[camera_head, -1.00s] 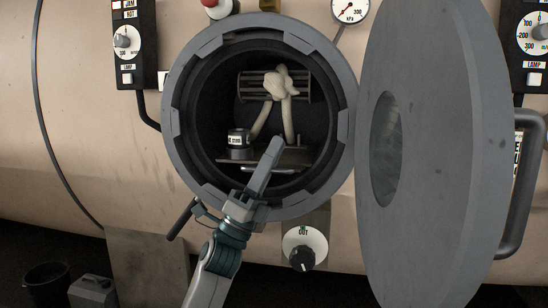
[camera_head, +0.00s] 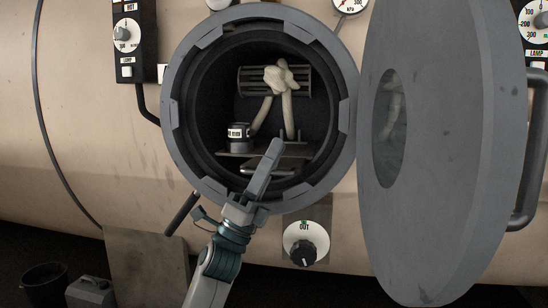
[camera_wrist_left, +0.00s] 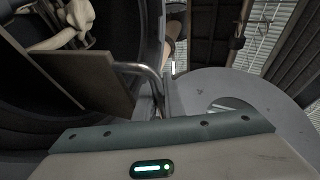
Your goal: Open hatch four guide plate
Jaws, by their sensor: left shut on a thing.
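The round hatch (camera_head: 176,139) stands open on the tan vessel, its thick grey door (camera_head: 450,160) swung to the right. Inside, the flat guide plate (camera_wrist_left: 72,92) shows in the left wrist view, with a bent metal bar handle (camera_wrist_left: 138,68) at its edge. My left gripper (camera_head: 270,160) reaches into the opening from below. It is shut on the handle; in the left wrist view its fingers (camera_wrist_left: 162,95) meet at the bar. In the head view the fingers hide part of the plate. My right gripper is out of view.
Pale fabric rope (camera_head: 281,77) hangs over a slatted reel (camera_head: 250,82) inside. A small labelled cylinder (camera_head: 238,138) stands left of the plate. An OUT knob (camera_head: 304,252) sits below the hatch.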

